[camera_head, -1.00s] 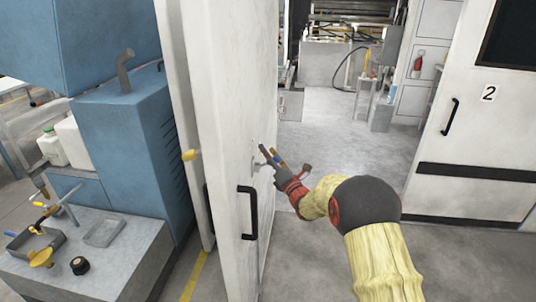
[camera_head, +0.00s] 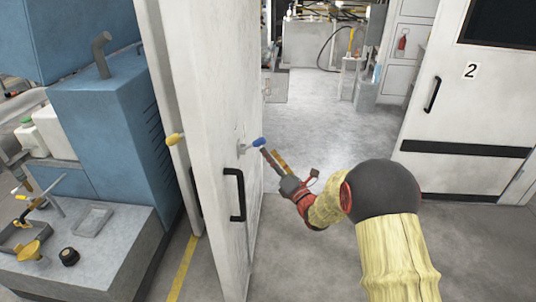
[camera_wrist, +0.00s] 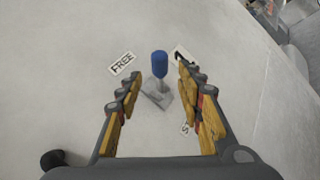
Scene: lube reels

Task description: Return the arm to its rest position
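My gripper (camera_head: 272,157) is at the end of my arm, beside the face of the white door panel (camera_head: 203,150). A lever with a blue knob (camera_head: 259,142) sticks out of that panel, just beyond the fingertips. In the wrist view my gripper (camera_wrist: 161,72) is open and empty, its yellow-padded fingers spread apart. The blue knob (camera_wrist: 160,64) on its grey base plate shows between and beyond the fingertips, apart from both. A "FREE" label (camera_wrist: 122,64) is beside it; another label is partly hidden by the right finger.
A black handle (camera_head: 237,195) is on the panel below the lever. A blue machine (camera_head: 110,135) and a grey bench (camera_head: 95,260) with small parts stand at left. A door marked 2 (camera_head: 465,100) is at right. Open floor (camera_head: 330,120) lies between.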

